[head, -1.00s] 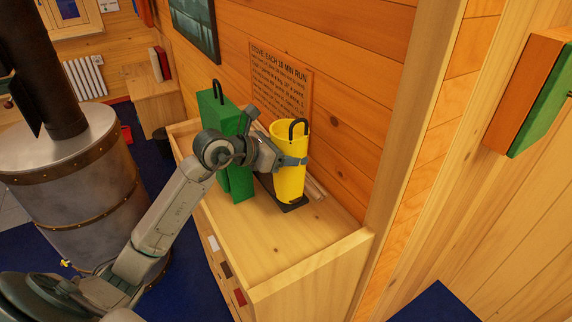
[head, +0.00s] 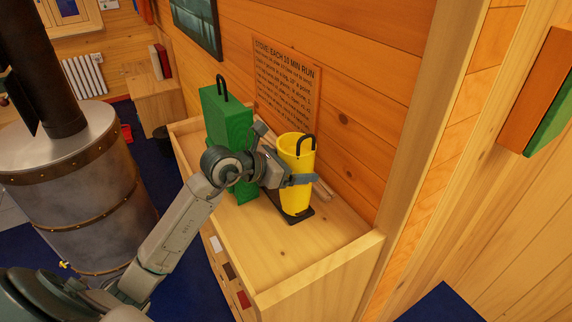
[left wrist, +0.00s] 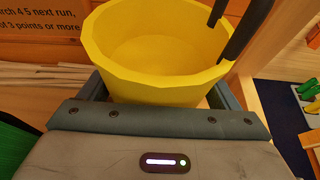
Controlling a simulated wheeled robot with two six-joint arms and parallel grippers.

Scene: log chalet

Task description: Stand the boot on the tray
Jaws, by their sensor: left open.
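The yellow boot (head: 296,190), with an open top and a black loop, stands upright on the thin dark tray (head: 304,217) on top of the wooden cabinet. My left gripper (head: 300,180) is open, with its fingers on either side of the boot's upper part. In the left wrist view the boot's wide rim (left wrist: 155,95) lies between the two spread fingers. I cannot tell whether either finger touches it. The arm and gripper hide part of the tray and of the boot's left side. My right gripper is not in view.
A tall green object (head: 228,120) with a black loop stands close by, behind my left wrist. The cabinet top (head: 290,250) is bare in front of the tray. Thin wooden strips (head: 324,190) lie behind the boot by the wall. A metal stove (head: 75,185) stands at left.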

